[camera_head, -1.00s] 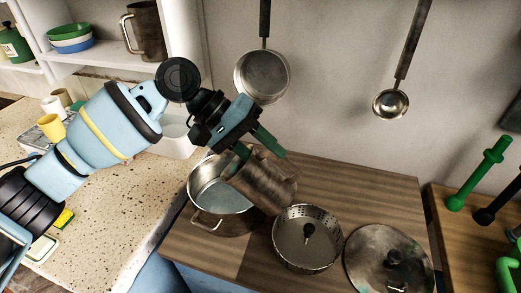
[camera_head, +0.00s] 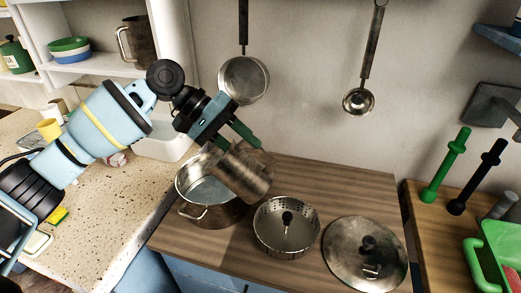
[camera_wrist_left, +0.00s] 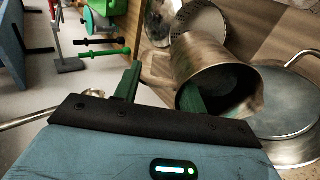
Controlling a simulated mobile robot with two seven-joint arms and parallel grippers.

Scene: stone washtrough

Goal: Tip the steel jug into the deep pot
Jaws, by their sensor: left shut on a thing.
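The steel jug (camera_head: 241,172) is a brownish metal vessel, tilted over the right side of the deep pot. My left gripper (camera_head: 242,138) is shut on the jug near its upper end. In the left wrist view the pot (camera_wrist_left: 290,125) is at the right. My right gripper is not in view.
A perforated strainer pot (camera_head: 285,250) stands just right of the deep pot. A round lid (camera_head: 365,255) lies farther right. A pan (camera_head: 244,80) and a ladle (camera_head: 359,101) hang on the wall. A green crate (camera_head: 478,258) sits at the right edge.

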